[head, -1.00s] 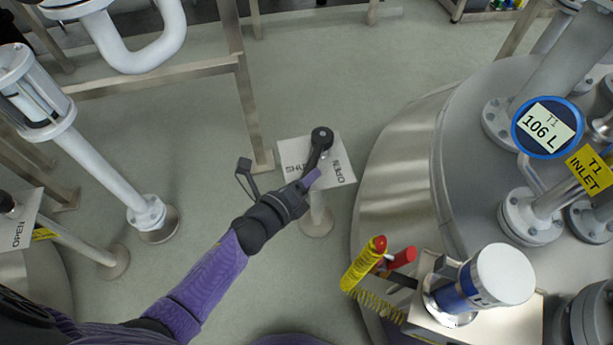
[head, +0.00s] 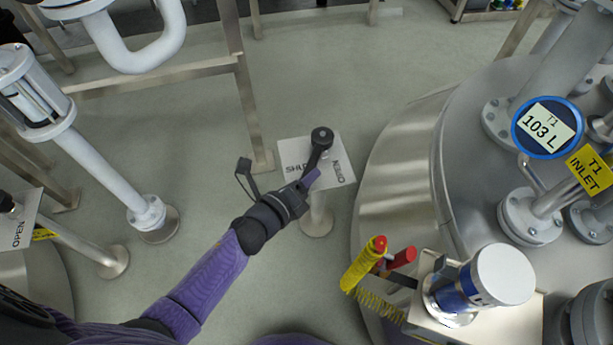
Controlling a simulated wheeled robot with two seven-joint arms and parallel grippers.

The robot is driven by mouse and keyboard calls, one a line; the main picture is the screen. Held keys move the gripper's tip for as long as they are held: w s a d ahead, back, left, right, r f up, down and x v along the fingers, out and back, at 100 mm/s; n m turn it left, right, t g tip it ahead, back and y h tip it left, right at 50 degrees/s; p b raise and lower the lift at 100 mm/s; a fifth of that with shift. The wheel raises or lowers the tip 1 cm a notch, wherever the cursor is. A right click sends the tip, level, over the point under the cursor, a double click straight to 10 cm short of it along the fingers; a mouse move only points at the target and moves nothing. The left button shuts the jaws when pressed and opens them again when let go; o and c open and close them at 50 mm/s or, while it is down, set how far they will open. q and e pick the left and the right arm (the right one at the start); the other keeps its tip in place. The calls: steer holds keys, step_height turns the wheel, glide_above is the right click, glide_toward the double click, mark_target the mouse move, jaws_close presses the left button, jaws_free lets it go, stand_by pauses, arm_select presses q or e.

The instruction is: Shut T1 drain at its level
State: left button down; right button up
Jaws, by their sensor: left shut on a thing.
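A black lever (head: 317,155) pivots on a round hub on a white plate (head: 288,176) atop a short grey post. The plate reads SHUT at its left and OPEN at its right; the lever lies between the words, pointing down and slightly left. My left gripper (head: 309,181) is shut on the lever's free end, partly hiding it and the plate. The round blue-rimmed T1 display (head: 548,127) at the right reads 103 L. My right gripper is not in view.
The big steel tank (head: 400,190) with pipes and a yellow T1 INLET tag (head: 592,170) stands right of the post. A steel frame (head: 246,110) and white pipes stand left. Floor behind the post is clear.

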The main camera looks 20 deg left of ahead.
arm_select(q)
steer(key=shift+a+m+g+h, duration=0.3)
steer(key=shift+a+m+h, duration=0.4)
steer(key=shift+h, duration=0.2)
steer(key=shift+w+a+m+g+h, duration=0.1)
steer(key=shift+a+m+g+h, duration=0.2)
steer(key=shift+m+h, duration=0.15)
steer(key=shift+a+h, duration=0.25)
steer(key=shift+h, duration=0.2)
steer(key=shift+a+m, duration=0.1)
steer(key=shift+m, duration=0.15)
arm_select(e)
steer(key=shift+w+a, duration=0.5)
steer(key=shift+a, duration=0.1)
arm_select(q)
steer(key=shift+c, duration=2.2)
jaws_free()
